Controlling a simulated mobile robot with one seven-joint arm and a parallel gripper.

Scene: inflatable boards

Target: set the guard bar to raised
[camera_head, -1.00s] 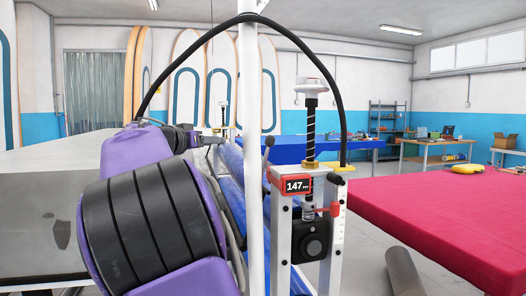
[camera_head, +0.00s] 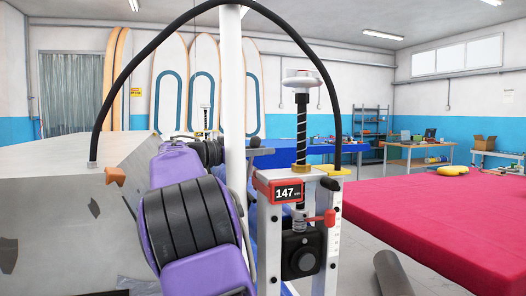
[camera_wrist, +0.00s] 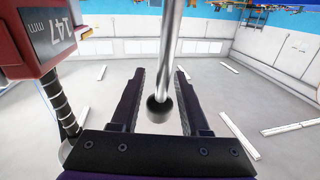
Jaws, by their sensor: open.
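A machine with a white post carries a red display reading 147 mm (camera_head: 288,192), with a threaded spindle (camera_head: 301,125) above it. In the wrist view a silver rod with a black ball knob (camera_wrist: 158,109) runs between the two fingers of my gripper (camera_wrist: 160,75). The fingers are open on either side of the rod, with a visible gap to each. The display shows upside down in the wrist view (camera_wrist: 55,27). I cannot tell for certain which part is the guard bar; the rod and knob look like its lever. In the head view my arm and the white pole hide much of this area.
A red padded table (camera_head: 440,215) fills the right side. A grey sheet-covered surface (camera_head: 60,210) lies at left. The upright white pole (camera_head: 232,80) stands close to my arm. Boards lean on the back wall.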

